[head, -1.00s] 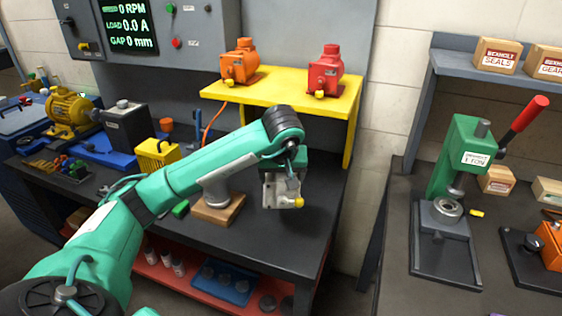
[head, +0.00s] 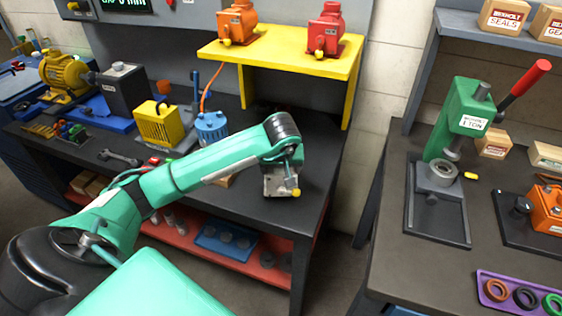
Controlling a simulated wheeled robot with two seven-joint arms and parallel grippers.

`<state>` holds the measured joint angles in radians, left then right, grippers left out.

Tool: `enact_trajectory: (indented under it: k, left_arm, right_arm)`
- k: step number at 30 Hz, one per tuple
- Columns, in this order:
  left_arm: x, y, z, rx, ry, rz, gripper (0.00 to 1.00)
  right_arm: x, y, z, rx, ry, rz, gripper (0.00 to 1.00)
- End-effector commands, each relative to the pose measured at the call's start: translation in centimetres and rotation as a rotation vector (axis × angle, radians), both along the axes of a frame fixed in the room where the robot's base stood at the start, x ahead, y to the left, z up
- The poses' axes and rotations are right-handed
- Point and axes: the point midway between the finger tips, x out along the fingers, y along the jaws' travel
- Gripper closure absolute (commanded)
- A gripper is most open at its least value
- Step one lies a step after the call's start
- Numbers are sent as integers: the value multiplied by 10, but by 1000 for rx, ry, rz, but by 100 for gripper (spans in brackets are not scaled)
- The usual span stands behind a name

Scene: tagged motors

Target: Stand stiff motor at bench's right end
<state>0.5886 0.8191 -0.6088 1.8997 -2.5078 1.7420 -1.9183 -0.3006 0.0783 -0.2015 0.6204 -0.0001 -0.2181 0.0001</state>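My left arm reaches in from the left, and my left gripper (head: 287,182) points down over the right part of the dark bench (head: 240,198). It appears shut on a grey motor (head: 273,182) with a yellow tip, largely hidden by my wrist. I cannot tell whether the motor touches the bench top. An orange motor (head: 237,22) and a red motor (head: 325,29) stand on the yellow shelf (head: 285,60). A blue motor (head: 211,127) shows behind my forearm. No readable tag shows which motor is stiff. My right gripper is out of view.
A yellow box-shaped unit (head: 160,125) and a wrench (head: 119,158) are on the bench's left half. A separate right-hand table carries a green press (head: 460,120) and a purple tray (head: 525,294). A floor gap separates it from the bench.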

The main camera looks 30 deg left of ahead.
Motion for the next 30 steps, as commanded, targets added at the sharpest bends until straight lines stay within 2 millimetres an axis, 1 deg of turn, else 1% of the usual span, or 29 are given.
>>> enact_trajectory:
  k: [3,6,16,17,18,20,30]
  left_arm:
    - [1,0,-11,-2,-4,0,93]
    - [1,0,-17,-1,-7,1,93]
    - [1,0,-20,-1,-8,0,93]
    - [0,0,-24,0,0,0,20]
    - [0,0,-23,-1,-1,0,12]
    - [0,0,-23,0,0,0,1]
    - [0,0,-20,-1,1,0,0]
  right_arm:
    - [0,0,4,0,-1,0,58]
    - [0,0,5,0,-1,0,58]
    - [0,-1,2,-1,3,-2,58]
    - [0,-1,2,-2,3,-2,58]
    - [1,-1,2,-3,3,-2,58]
    - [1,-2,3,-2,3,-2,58]
    - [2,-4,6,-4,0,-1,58]
